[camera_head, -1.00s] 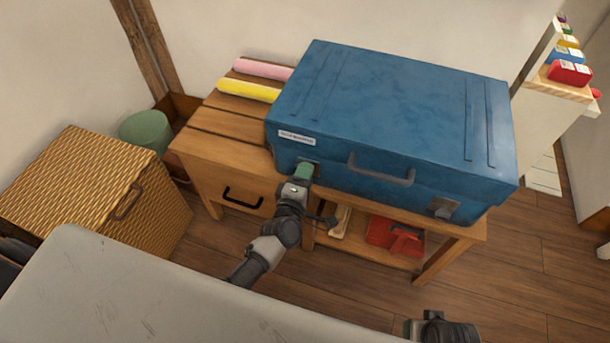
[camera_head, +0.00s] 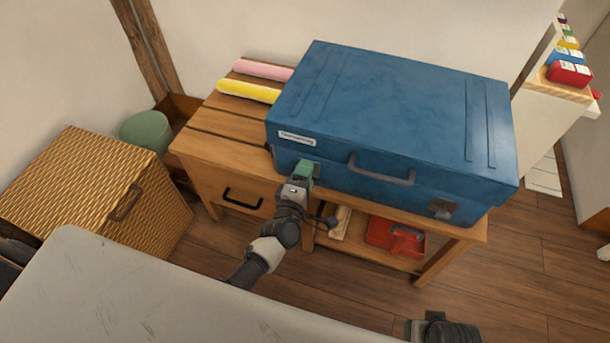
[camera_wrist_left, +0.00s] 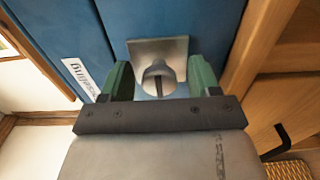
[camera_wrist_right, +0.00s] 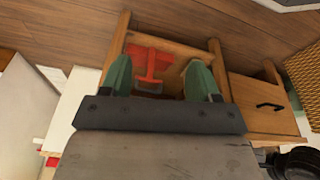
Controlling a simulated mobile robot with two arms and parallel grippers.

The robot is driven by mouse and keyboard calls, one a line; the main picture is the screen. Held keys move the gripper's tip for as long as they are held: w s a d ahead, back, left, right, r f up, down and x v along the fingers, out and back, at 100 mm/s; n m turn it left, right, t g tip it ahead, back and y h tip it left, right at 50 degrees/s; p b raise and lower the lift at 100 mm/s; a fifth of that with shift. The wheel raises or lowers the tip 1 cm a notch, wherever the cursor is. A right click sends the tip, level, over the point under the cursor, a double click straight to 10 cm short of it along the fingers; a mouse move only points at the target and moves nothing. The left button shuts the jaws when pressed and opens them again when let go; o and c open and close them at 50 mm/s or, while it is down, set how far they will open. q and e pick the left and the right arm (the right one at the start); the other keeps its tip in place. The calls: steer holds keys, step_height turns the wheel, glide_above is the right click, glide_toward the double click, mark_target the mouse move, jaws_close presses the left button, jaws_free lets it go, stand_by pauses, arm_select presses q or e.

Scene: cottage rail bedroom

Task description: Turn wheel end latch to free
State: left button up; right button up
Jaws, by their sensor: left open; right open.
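A blue case (camera_head: 390,110) lies shut on the wooden bench, with a dark handle (camera_head: 381,170) on its front. The latch at the case's other end (camera_head: 443,208) is a grey metal plate with a knob. The wheel end latch (camera_wrist_left: 159,68) shows in the left wrist view as a metal plate with a round slotted knob. My left gripper (camera_head: 303,170) is at that latch; its green fingers (camera_wrist_left: 161,82) are open, one on each side of the knob, with gaps visible. My right gripper (camera_wrist_right: 156,80) is open and empty, away from the case and facing the bench's lower shelf.
A wicker box (camera_head: 90,185) stands left. A pale surface (camera_head: 130,290) fills the near left.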

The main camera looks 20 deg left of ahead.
arm_select(q)
steer(key=shift+s, duration=0.1)
steer(key=s+p, duration=0.1)
steer(key=s, duration=0.9)
steer(key=shift+s+a, duration=0.2)
steer(key=shift+s, duration=0.15)
arm_select(e)
steer(key=f, duration=0.4)
steer(key=shift+s, duration=0.3)
